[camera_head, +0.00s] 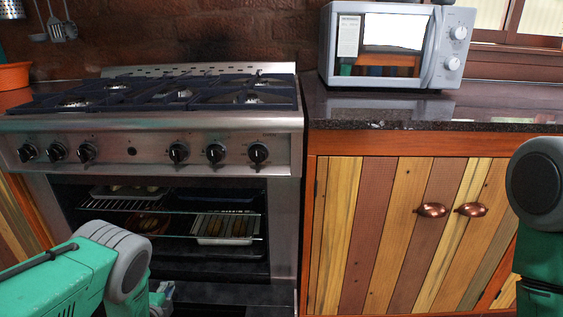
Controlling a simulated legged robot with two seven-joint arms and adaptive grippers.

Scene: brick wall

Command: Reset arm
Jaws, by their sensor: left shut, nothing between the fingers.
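My left arm comes in from the lower left, in green and grey. A small part of my left gripper (163,292) shows at the bottom edge, in front of the lower part of the oven. It is shut and holds nothing; most of it is hidden by the arm or cut off by the frame. My right arm (540,200) shows at the right edge, in front of the cabinet, and its gripper is out of view.
The oven (150,150) has an open front, with wire racks and trays (225,228) inside. A microwave (385,45) stands on the dark counter (480,108). Below is a striped wooden cabinet (385,235) with two copper handles. An orange bowl (13,76) sits far left.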

